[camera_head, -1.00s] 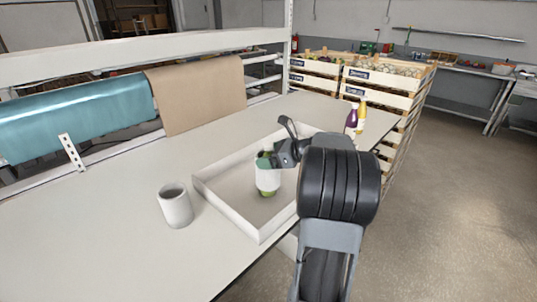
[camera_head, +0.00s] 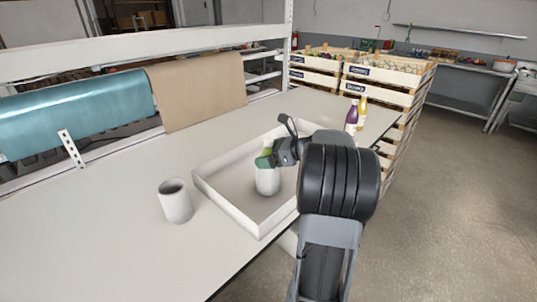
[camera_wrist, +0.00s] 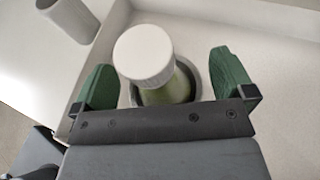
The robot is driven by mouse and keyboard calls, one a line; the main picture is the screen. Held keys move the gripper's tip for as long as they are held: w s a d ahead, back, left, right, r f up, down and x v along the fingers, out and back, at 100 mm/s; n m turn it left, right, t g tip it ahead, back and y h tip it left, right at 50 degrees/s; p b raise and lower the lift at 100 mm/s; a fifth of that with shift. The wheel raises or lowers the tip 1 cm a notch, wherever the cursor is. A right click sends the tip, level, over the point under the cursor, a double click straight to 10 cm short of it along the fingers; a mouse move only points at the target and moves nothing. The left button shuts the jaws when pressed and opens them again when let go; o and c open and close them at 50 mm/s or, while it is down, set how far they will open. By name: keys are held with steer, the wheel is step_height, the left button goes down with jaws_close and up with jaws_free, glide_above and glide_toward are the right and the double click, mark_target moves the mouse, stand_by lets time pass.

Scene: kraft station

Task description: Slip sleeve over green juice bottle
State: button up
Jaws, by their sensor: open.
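The green juice bottle (camera_head: 266,147) stands upright in the white tray (camera_head: 227,211). A pale sleeve (camera_head: 267,182) is around its lower part, and the green neck shows above it. In the wrist view the bottle's white cap (camera_wrist: 144,54) is in the middle, with the sleeve's rim (camera_wrist: 204,84) around the bottle below it. My gripper (camera_head: 264,161) is at the bottle's upper part. In the wrist view its green fingers (camera_wrist: 165,80) are spread on either side of the bottle, apart from it. The sleeve's bottom edge is hard to make out.
A second pale sleeve (camera_head: 175,202) stands on the table (camera_head: 110,235) left of the tray. A purple bottle (camera_head: 351,119) and a yellow bottle (camera_head: 362,112) stand at the table's far right. Wooden crates (camera_head: 385,78) stand behind. The table's left part is clear.

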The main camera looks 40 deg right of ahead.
steer(key=v, duration=1.4)
steer(key=shift+b, duration=0.3)
steer(key=shift+f, duration=0.15)
